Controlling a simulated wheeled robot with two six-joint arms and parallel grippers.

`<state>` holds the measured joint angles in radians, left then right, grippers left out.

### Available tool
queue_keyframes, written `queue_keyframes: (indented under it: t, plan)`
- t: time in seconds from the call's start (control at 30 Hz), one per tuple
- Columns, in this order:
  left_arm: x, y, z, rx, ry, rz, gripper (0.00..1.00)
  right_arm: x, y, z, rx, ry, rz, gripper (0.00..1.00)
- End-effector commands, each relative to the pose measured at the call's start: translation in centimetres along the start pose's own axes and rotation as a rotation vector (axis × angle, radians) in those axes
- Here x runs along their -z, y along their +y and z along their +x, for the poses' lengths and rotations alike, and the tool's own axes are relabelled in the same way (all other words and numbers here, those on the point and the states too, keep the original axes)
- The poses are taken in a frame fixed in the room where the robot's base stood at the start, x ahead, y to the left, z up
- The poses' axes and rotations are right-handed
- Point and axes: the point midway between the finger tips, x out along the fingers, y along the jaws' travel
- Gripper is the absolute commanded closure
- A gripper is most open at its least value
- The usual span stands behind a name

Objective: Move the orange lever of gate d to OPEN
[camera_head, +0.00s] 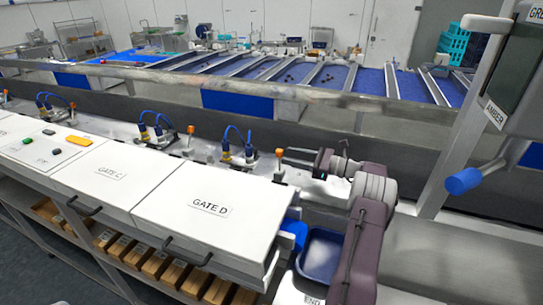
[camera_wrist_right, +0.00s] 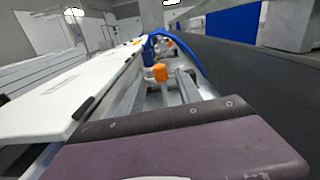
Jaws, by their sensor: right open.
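The white cover marked GATE D (camera_head: 211,207) lies in front of a row of valves. An orange-topped lever (camera_head: 279,153) stands upright behind its right end, and an orange cap also shows in the right wrist view (camera_wrist_right: 160,72). My right gripper (camera_head: 292,157) comes in from the right at the lever's height. It is open, its fingers pointing left with their tips close to the orange top. I cannot tell whether they touch it. The lever's OPEN mark cannot be read. My left gripper is not in view.
Another orange lever (camera_head: 190,129) and blue hoses (camera_head: 235,136) stand further left along the row. The GATE C cover (camera_head: 110,172) adjoins on the left. A blue bin (camera_head: 322,252) sits below my right arm. An AMBER sign post (camera_head: 463,120) rises at the right.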

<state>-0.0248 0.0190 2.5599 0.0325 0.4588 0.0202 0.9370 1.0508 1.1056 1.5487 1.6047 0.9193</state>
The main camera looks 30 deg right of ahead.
Motion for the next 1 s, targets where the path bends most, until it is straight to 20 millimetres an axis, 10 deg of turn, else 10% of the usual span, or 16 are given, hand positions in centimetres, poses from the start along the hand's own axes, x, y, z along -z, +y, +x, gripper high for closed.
queue_keyframes:
  t: [0.3, 0.67, 0.83, 1.0]
  plan:
    - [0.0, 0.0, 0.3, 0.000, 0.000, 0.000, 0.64, 0.0, 0.1, 6.3, -0.002, 0.000, 0.000, 0.58]
    - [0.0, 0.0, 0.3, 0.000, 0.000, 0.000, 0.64, 0.1, 0.0, 7.6, 0.000, 0.001, 0.001, 0.58]
    - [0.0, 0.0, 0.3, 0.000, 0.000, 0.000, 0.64, 0.1, 0.1, 7.6, 0.000, 0.000, 0.001, 0.97]
    - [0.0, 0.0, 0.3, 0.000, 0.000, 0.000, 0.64, 0.1, 0.1, 7.6, 0.000, 0.001, 0.001, 1.00]
